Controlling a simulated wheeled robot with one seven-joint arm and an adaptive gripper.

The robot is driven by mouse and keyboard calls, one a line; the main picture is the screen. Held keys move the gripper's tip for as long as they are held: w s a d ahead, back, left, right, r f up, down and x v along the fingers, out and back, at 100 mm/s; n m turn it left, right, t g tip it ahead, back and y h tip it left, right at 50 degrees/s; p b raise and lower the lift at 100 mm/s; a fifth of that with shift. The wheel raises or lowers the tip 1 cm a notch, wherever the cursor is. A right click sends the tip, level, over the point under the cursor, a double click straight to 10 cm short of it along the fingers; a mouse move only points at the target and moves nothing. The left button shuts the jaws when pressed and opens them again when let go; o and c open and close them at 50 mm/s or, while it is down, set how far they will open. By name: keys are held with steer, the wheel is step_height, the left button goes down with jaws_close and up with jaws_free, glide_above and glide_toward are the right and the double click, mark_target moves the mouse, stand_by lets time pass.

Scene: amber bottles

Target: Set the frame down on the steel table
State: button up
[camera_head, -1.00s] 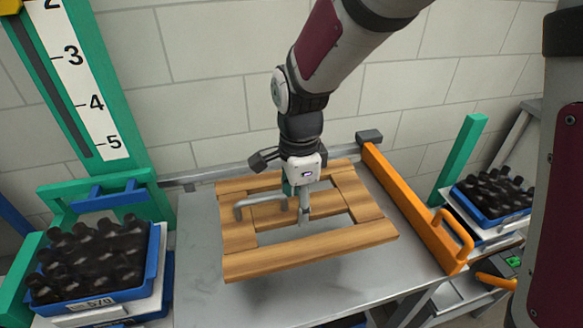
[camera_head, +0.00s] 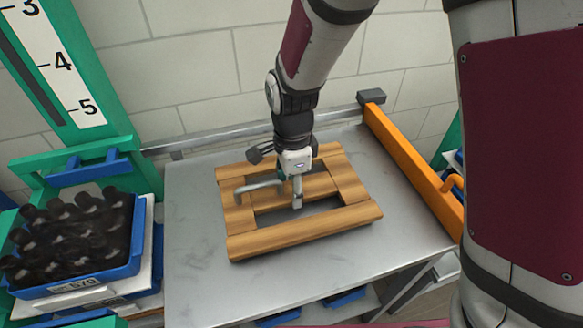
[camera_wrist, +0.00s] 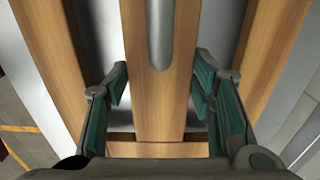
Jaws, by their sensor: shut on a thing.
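The wooden frame (camera_head: 305,232) lies flat and level over the steel table (camera_head: 195,270), either resting on it or just above it; I cannot tell whether there is a gap. A grey bent handle (camera_head: 258,190) stands up from its middle plank. My gripper (camera_head: 297,203) points down at the middle of the frame. In the wrist view, the green-padded fingers of my gripper (camera_wrist: 163,100) are on both sides of the frame's middle plank (camera_wrist: 155,110), shut on it. The handle shows above that plank in the wrist view (camera_wrist: 160,35). The exact finger contact is partly hidden.
An orange rail (camera_head: 410,160) runs along the table's right side. A blue crate of dark bottles (camera_head: 75,245) stands to the left, beside a green post with a number scale (camera_head: 70,70). A wall is behind. Bare steel surrounds the frame.

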steer(key=shift+f, duration=1.15)
steer(key=shift+f, duration=0.1)
steer(key=o, duration=1.6)
step_height(320, 180, up, 12)
steer(key=s+d+r+n+t+y, duration=0.1)
steer(key=s+d+r+n, duration=0.2)
steer(key=d+r, duration=0.2)
steer(key=s+d+r+n+t, duration=0.1)
steer(key=s+d+r+n, duration=0.15)
steer(key=d+r, duration=0.25)
steer(key=s+d+r+n+t, duration=0.1)
steer(key=s+d+n, duration=0.2)
steer(key=s+d+r+n+t, duration=0.1)
steer(key=s+d+n, duration=0.1)
steer(key=s+n, duration=0.1)
steer(key=s+d+r+n+t+h, duration=0.1)
steer(key=s+d+r+n, duration=0.1)
steer(key=s+d+n, duration=0.1)
steer(key=shift+s+d+p, duration=0.3)
steer(key=shift+s, duration=0.55)
